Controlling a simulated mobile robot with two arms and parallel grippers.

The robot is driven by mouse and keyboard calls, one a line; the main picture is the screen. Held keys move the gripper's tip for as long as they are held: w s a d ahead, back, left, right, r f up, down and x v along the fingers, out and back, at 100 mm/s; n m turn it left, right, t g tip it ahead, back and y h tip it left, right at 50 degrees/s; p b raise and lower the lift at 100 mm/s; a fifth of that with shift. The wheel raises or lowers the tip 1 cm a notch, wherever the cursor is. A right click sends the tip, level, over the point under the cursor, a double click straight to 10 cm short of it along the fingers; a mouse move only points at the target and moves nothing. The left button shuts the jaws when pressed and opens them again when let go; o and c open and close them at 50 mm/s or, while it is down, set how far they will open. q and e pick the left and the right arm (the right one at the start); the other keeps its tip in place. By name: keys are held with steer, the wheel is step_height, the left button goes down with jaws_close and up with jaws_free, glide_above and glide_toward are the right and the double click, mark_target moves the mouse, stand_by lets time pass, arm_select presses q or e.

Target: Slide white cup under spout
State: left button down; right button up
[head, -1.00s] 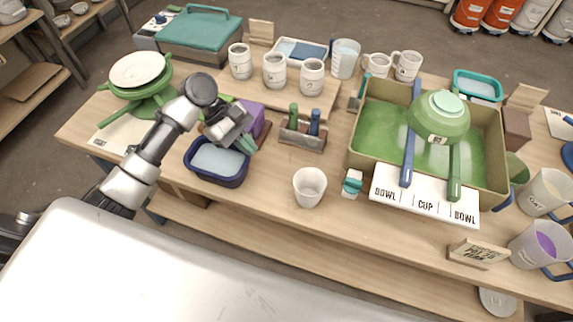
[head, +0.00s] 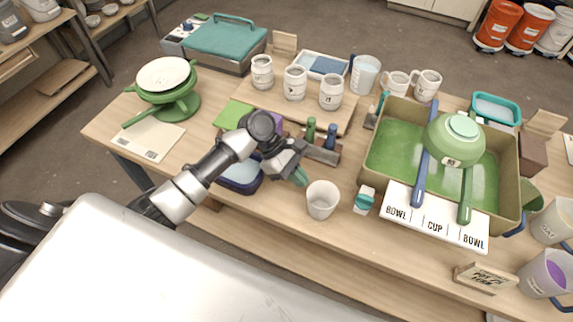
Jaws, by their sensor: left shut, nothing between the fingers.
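The white cup (head: 322,200) stands upright on the table near its front edge, left of the label board. My left gripper (head: 299,178) is shut and empty, just to the upper left of the cup; whether it touches the cup I cannot tell. A green bowl (head: 455,140) sits over the green-filled basin (head: 390,157), with a blue handle and a green handle reaching forward over the label board (head: 435,217) that reads BOWL, CUP, BOWL. I cannot make out a spout for certain. My right gripper is not in view.
A small teal-and-white item (head: 364,200) stands between the cup and the label board. A holder with green and blue tools (head: 322,150) is behind the cup. A dark blue tub (head: 240,178) lies partly behind my left arm. A wooden sign (head: 484,278) stands front right.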

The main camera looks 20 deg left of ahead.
mark_target(336, 199)
arm_select(q)
steer(key=shift+d, duration=0.3)
steer(key=shift+d+r, duration=0.1)
steer(key=d+p, duration=0.2)
steer(key=p, duration=0.1)
steer(key=s+d+p, duration=0.1)
steer(key=d+p, duration=0.1)
steer(key=shift+r, duration=0.35)
steer(key=d+p, duration=0.2)
steer(key=d, duration=0.2)
steer(key=shift+s+d+f+p, duration=0.2)
steer(key=shift+s+d+p, duration=0.1)
steer(key=shift+s+p, duration=0.1)
steer(key=shift+d+f, duration=0.25)
steer(key=shift+d, duration=0.15)
steer(key=shift+a, duration=0.1)
